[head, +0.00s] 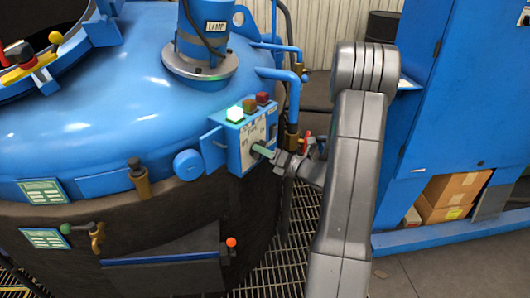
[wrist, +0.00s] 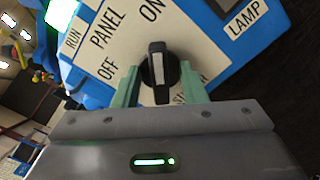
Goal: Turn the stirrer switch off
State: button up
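The switch knob (wrist: 158,68), black with a pale stripe, sits on a white-faced control panel (wrist: 205,60). A label below the knob is mostly hidden by my gripper; I read only a letter or so, so the stirrer name is not confirmed. The knob's bar stands nearly upright in the wrist view, its upper end toward "ON"; "OFF" is to its left. My gripper (wrist: 160,82) has its green fingers on either side of the knob, with gaps showing beside the bar. In the head view, my gripper (head: 262,151) is at the panel box (head: 246,138), and the knob is hidden.
The blue furnace vessel (head: 130,85) lies left. Pipes and a red-handled valve (head: 306,142) stand close behind my wrist. A blue cabinet (head: 445,90) with cardboard boxes (head: 455,191) is right.

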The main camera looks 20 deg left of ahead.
jog(key=shift+c, duration=0.5)
grip_shut()
jog(key=shift+f+n+b, duration=0.1)
jog(key=shift+n+b, duration=0.25)
jog(key=shift+n, duration=0.05)
jog(key=n+b, duration=0.5)
jog(key=b, duration=0.1)
jog(key=n+b, duration=1.2)
jog(key=shift+s, duration=0.35)
jog(key=shift+b, duration=0.3)
